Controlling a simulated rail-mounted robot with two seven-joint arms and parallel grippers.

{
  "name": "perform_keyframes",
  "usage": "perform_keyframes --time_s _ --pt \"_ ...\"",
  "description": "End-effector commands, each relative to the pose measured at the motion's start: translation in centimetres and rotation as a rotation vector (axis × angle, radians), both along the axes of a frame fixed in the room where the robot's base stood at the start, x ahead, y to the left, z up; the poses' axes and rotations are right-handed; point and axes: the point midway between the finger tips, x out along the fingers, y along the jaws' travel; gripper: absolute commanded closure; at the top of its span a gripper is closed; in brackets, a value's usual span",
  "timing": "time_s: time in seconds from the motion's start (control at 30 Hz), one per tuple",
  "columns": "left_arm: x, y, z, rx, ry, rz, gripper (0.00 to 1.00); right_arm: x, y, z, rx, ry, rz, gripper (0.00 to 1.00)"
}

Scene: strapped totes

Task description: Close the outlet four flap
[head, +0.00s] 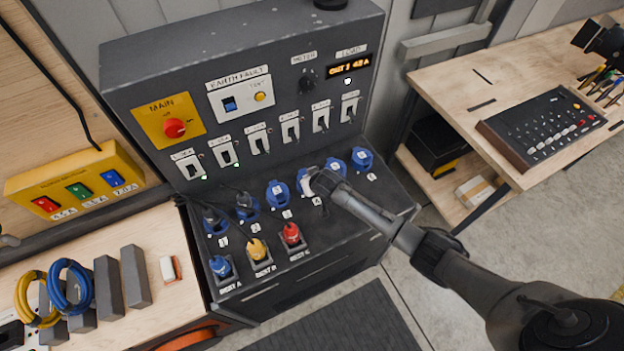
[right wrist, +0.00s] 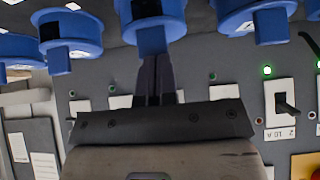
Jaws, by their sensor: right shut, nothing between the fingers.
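The outlet four (head: 304,184) is a round blue socket in the row on the sloping panel, fourth from the left. My right gripper (head: 320,180) is shut and empty, its tips at this outlet and covering much of it in the head view. My left gripper is not in view.
Outlet three (head: 278,194) and outlet five (head: 336,167) sit close on either side. Breaker switches (head: 290,128) line the upright panel behind. A wooden bench (head: 500,80) is at the right.

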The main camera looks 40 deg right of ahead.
Motion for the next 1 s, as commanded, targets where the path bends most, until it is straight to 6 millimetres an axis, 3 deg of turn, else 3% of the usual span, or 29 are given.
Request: perform_keyframes --time_s 0.37,0.77,1.0 --pt "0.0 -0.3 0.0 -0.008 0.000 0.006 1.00 0.1 0.0 0.0 0.001 0.000 -0.001 1.00" --pt "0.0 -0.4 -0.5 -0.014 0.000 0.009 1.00 1.5 -0.4 0.3 -0.001 -0.002 -0.002 1.00" --pt "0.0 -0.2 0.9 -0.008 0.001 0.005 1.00 1.5 -0.4 1.4 -0.001 -0.002 -0.002 1.00"
